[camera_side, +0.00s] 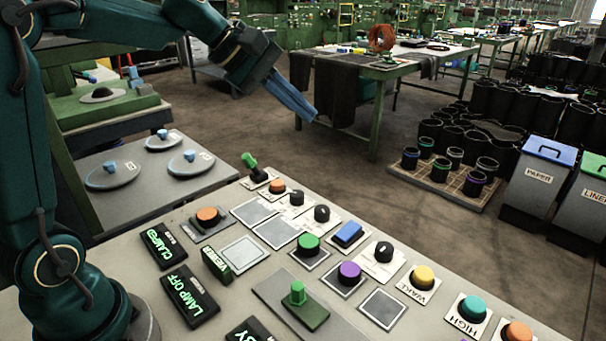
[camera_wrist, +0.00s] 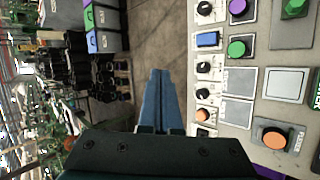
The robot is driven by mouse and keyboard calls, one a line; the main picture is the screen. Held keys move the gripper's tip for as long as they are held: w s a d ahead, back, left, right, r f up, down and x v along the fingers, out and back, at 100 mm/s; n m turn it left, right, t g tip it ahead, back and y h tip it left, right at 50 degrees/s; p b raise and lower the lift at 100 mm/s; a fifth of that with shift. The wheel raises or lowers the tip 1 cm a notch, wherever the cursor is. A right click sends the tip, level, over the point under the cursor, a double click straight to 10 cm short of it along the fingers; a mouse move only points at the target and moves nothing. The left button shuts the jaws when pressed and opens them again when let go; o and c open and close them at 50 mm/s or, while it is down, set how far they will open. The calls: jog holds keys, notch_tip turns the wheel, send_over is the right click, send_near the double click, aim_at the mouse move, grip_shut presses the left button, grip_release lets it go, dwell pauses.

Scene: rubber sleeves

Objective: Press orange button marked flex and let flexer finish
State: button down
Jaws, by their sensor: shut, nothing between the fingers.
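My gripper (camera_side: 306,112) is shut and empty, with its blue fingers together. It is in the air above and beyond the back of the control panel, well away from the buttons. In the wrist view the closed fingers (camera_wrist: 161,78) point over the floor. A large orange button (camera_side: 208,216) on a dark square base sits on the panel's left part. In the wrist view this orange button (camera_wrist: 273,138) has a label beside it, too small to read surely. A smaller orange knob (camera_side: 277,186) and another orange button (camera_side: 517,331) also show. I cannot tell which thing is the flexer.
The grey panel (camera_side: 140,275) carries several coloured buttons, dark knobs and a green lever (camera_side: 297,293). A green-handled stick (camera_side: 254,166) stands near its back edge. Lidded bins (camera_side: 535,180) and a pallet of sleeves (camera_side: 447,180) stand on the floor. Air above the panel is clear.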

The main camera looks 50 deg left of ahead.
jog(key=w+a+f+n, duration=0.5)
jog(key=w+a+f, duration=0.1)
jog(key=a, duration=0.4)
jog(key=n, duration=0.2)
send_over(272, 183)
notch_tip(272, 183, down, 5)
jog(key=shift+a+f, duration=0.1)
jog(key=shift+f, duration=4.4)
jog(key=shift+f, duration=0.4)
